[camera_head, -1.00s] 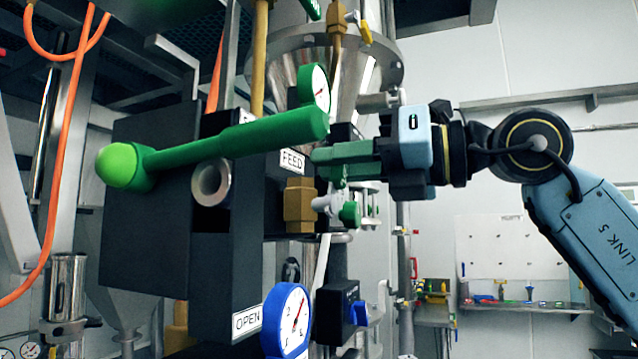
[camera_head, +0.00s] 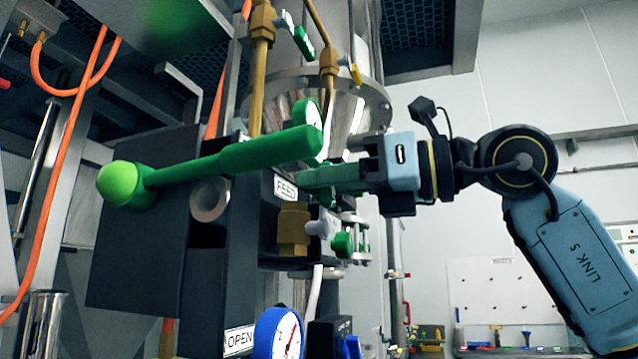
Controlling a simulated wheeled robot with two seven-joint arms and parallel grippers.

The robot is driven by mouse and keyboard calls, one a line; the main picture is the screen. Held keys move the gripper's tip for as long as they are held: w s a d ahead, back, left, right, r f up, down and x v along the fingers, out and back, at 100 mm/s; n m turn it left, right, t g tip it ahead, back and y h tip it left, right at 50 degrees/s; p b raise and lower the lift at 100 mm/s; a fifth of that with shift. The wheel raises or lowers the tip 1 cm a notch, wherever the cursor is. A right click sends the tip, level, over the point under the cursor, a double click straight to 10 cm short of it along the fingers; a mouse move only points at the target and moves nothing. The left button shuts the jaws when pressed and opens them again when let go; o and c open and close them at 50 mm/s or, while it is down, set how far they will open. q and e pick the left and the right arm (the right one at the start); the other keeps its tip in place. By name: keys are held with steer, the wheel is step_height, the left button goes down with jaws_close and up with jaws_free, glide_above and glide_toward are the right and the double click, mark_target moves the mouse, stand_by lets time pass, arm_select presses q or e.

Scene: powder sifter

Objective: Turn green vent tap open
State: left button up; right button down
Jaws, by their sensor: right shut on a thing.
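A large green lever (camera_head: 225,163) with a round bright green hub (camera_head: 126,185) crosses a dark block, its free end up to the right. A small green tap handle (camera_head: 303,42) sits on a brass pipe at the top. I cannot tell which green part is the vent tap. My right gripper (camera_head: 315,178) comes in from the right. It is shut on a green part just below and behind the lever's free end; lever and machine partly hide the fingertips, so I cannot tell which part. My left gripper is not in view.
A FEED label (camera_head: 285,189) and a brass fitting (camera_head: 293,230) with a green knob (camera_head: 343,243) lie close below the right gripper. A blue-rimmed gauge (camera_head: 278,335) and an OPEN label (camera_head: 239,340) are lower down. An orange hose (camera_head: 55,190) hangs at the left.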

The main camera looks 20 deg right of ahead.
steer(key=c, duration=1.3)
jaws_free()
steer(key=b+v, duration=0.1)
steer(key=v, duration=1.2)
steer(key=shift+s+d, duration=0.15)
steer(key=shift+s, duration=0.05)
